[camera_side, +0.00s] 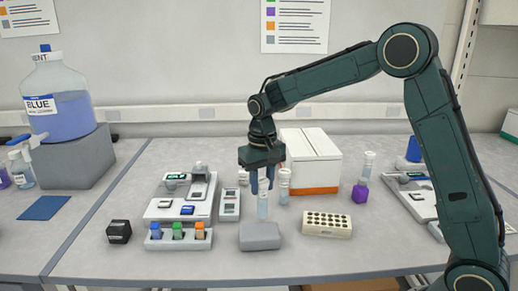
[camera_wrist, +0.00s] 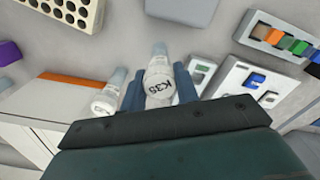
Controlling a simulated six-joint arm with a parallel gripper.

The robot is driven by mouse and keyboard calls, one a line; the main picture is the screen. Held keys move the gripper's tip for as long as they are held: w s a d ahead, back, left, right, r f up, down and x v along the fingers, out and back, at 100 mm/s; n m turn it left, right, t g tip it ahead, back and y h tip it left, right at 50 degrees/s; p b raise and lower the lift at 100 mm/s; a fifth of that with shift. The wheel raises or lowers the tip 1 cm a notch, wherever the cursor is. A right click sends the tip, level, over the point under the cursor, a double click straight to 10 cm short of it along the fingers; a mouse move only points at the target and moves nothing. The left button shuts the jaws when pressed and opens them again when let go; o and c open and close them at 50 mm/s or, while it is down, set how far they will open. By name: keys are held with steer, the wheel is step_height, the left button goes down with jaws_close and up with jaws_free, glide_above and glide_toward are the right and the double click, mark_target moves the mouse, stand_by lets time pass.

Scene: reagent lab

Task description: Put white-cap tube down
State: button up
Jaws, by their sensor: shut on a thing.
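My gripper (camera_side: 262,187) is shut on a clear tube (camera_side: 263,208) with pale bluish contents. The tube hangs upright below the fingers, just behind a grey block (camera_side: 260,236); I cannot tell whether its bottom touches the table. In the wrist view its white cap (camera_wrist: 160,84), marked with dark characters, sits between the two blue fingers of my gripper (camera_wrist: 159,92). A second white-capped tube (camera_side: 284,188) stands close to the right of my gripper in the side view. It also shows left of the fingers in the wrist view (camera_wrist: 105,100).
A beige rack with holes (camera_side: 327,229) lies right of the grey block. A white box with an orange stripe (camera_side: 315,165) stands behind. A device with colored vials (camera_side: 180,238) is at left. Bare table lies in front of the rack.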

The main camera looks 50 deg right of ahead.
step_height(320, 180, up, 23)
steer(key=s+d+f+m, duration=0.1)
steer(key=s+d+m, duration=0.2)
steer(key=d, duration=0.8)
steer(key=s+d+f+m, duration=0.2)
steer(key=s+d, duration=0.2)
steer(key=d, duration=0.7)
steer(key=s+d+f+m, duration=0.1)
steer(key=s+d+m, duration=0.2)
steer(key=d, duration=0.8)
steer(key=shift+s+f+m, duration=0.3)
steer(key=shift+f, duration=0.05)
steer(key=shift+d+f, duration=0.1)
step_height(320, 180, down, 16)
steer(key=shift+r, duration=0.2)
steer(key=shift+f, duration=2.15)
steer(key=shift+f, duration=0.15)
